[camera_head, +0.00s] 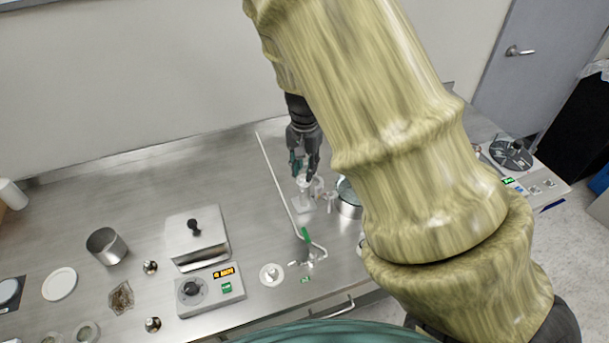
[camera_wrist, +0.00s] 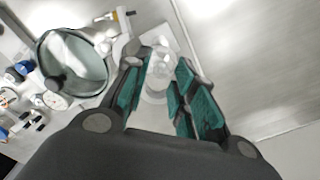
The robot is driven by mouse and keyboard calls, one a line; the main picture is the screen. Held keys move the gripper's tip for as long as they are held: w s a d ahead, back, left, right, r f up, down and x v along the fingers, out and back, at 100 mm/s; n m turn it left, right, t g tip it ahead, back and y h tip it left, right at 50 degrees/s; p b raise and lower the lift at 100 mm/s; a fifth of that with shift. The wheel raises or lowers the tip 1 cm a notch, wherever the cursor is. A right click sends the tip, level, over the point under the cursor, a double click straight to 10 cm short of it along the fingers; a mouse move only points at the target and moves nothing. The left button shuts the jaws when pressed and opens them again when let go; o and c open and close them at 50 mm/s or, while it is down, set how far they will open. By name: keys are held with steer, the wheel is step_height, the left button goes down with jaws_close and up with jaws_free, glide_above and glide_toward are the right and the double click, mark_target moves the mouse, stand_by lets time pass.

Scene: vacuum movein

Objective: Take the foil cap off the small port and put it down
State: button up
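My gripper (camera_head: 304,166) points down over the bench, just above a small group of pale and clear pieces (camera_head: 304,186). In the wrist view my gripper (camera_wrist: 160,60) has its teal-padded fingers apart. A clear, whitish glass-like piece (camera_wrist: 157,82) shows between the fingers; I cannot tell whether either pad touches it. A round glass vessel (camera_wrist: 75,68) stands to the left of the fingers. In the head view the vessel (camera_head: 348,202) is partly hidden behind my arm. I cannot make out the foil cap or the small port for certain.
A lidded metal box (camera_head: 196,242), a control unit (camera_head: 209,291) and a steel beaker (camera_head: 106,246) stand to the left. The bench (camera_head: 200,170) is clear at the back left.

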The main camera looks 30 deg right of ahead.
steer(key=shift+f, duration=1.05)
steer(key=c, duration=0.5)
steer(key=shift+r, duration=0.1)
